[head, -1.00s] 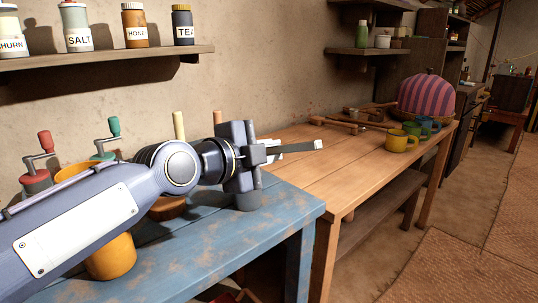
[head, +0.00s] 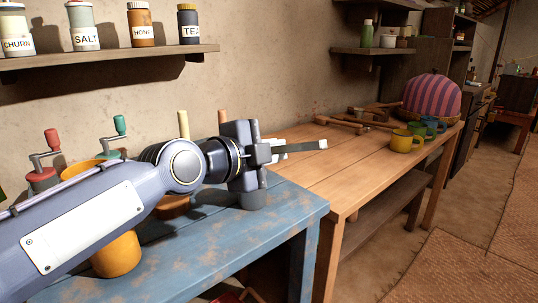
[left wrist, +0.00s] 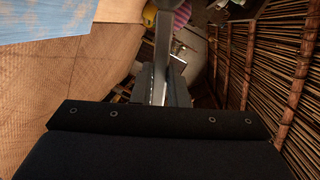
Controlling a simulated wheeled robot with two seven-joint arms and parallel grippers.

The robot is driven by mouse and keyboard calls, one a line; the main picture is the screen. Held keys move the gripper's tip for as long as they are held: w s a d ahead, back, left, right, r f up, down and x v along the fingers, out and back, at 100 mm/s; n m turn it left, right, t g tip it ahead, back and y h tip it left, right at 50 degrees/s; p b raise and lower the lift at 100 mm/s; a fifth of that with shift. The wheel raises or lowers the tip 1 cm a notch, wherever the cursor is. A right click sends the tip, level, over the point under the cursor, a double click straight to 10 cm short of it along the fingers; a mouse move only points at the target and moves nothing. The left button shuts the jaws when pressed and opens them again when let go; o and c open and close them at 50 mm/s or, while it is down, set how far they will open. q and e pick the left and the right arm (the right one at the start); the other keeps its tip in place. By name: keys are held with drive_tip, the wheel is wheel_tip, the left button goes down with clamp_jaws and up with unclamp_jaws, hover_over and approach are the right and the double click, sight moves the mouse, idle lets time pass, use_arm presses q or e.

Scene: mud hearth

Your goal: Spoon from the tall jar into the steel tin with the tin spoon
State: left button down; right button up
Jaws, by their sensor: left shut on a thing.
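My left gripper (head: 277,152) is shut on a thin grey metal strip, which looks like the handle of the tin spoon (head: 308,147). It points right, nearly level, above the gap between the blue table and the wooden table. The left wrist view also shows the spoon (left wrist: 162,45) between the fingers (left wrist: 162,90); I cannot make out its bowl. A tall orange vessel (head: 118,257) stands on the blue table behind my left forearm, its middle hidden. I cannot tell whether it is the tall jar. I cannot pick out the steel tin. My right gripper is not in view.
The blue table (head: 215,245) has a clear front part. Red (head: 43,175) and green (head: 119,125) cranked grinders stand at its back left. The wooden table (head: 335,180) holds several cups (head: 402,142) and a striped dome (head: 432,96). A shelf (head: 110,62) of labelled jars hangs above.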

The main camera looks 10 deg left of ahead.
use_arm(q)
wheel_tip(320, 180, up, 5)
drive_tip(key=p, duration=0.3)
drive_tip(key=shift+p, duration=0.3)
